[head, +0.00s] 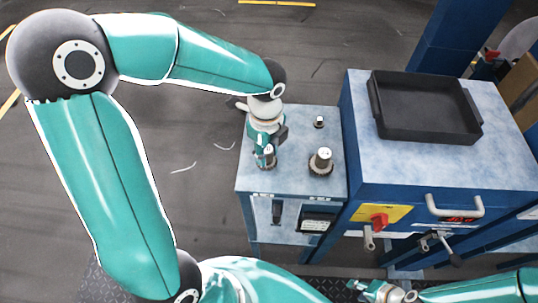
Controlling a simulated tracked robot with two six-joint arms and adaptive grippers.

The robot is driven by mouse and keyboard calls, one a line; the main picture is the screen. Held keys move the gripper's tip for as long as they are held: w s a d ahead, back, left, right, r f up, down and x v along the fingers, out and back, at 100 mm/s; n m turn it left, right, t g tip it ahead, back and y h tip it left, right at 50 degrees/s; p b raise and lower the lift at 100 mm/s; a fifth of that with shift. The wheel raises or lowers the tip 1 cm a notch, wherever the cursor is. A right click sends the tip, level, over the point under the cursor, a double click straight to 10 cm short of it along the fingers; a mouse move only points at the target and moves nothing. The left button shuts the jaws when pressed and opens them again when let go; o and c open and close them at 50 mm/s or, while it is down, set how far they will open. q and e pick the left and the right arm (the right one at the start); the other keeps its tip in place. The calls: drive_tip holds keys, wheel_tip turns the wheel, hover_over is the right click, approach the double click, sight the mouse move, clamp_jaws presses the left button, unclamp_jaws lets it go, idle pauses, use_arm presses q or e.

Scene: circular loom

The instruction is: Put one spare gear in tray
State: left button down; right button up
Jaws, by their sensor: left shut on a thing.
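My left gripper (265,150) reaches down over the small side table and is shut on a spare gear (267,161). That gear is partly hidden by the fingers, and I cannot tell whether it still touches the tabletop. A second, larger gear (320,163) with a pale hub stands to its right. A small dark piece with a light top (319,122) stands farther back. The black tray (425,108) lies on the higher blue cabinet at the right and looks empty. My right gripper (375,292) is low at the bottom edge, away from the gears; its fingers are unclear.
The side table (290,128) stands against the taller blue cabinet (353,140), whose edge rises between the gears and the tray. The cabinet front has a red switch (378,220) and a handle (455,208). A blue post (448,42) stands behind the tray.

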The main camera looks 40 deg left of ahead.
use_arm(q)
drive_tip(key=shift+r, duration=0.1)
drive_tip(key=shift+r+p, duration=0.5)
drive_tip(key=shift+p, duration=0.1)
drive_tip(key=shift+r, duration=0.1)
wheel_tip(320, 180, up, 3)
drive_tip(key=p, duration=0.2)
drive_tip(key=shift+s+p, duration=0.1)
drive_tip(key=shift+p, duration=0.3)
